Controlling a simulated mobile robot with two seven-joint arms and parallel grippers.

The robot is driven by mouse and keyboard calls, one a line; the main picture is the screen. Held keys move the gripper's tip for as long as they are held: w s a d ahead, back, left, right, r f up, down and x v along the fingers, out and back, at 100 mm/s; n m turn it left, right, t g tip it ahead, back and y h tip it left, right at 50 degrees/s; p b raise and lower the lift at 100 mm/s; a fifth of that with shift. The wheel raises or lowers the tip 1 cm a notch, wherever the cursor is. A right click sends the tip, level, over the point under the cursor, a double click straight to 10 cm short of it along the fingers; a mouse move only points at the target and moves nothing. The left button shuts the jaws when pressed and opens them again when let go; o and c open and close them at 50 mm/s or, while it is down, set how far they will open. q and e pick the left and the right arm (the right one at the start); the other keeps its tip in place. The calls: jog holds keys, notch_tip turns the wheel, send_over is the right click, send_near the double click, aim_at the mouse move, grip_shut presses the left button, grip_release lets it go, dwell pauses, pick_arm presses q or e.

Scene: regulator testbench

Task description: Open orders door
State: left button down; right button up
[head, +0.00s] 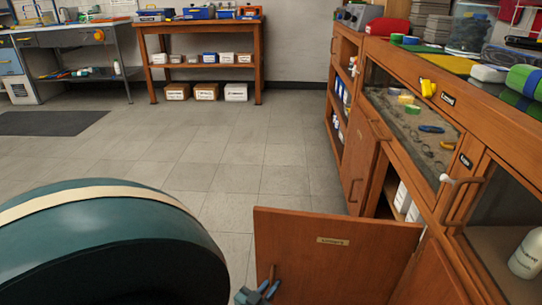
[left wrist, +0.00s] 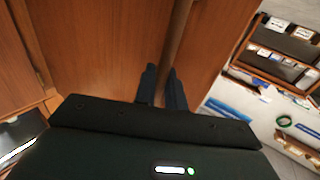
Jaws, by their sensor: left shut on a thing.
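A wooden cabinet door (head: 340,268) stands swung open at the bottom centre of the head view, out from the cabinet front. It bears a small pale label, too small to read for certain. My left gripper (head: 262,291) is at the door's lower left, by its handle (head: 272,272). In the left wrist view my left gripper (left wrist: 161,72) is shut on the handle (left wrist: 178,32), a bar between its two fingers. The door panel (left wrist: 105,45) fills the wrist view behind it. My right gripper is in neither view.
The cabinet (head: 450,225) runs along the right, with white items (head: 402,197) in its open compartment. Another door (head: 362,165) stands beyond it. A workbench (head: 200,28) is at the back. The tiled floor (head: 225,150) left of the door is clear.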

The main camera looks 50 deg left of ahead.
pick_arm(q)
jog(key=shift+d, duration=0.25)
jog(key=c, duration=1.5)
grip_release()
jog(key=shift+c, duration=0.2)
jog(key=shift+s, duration=0.2)
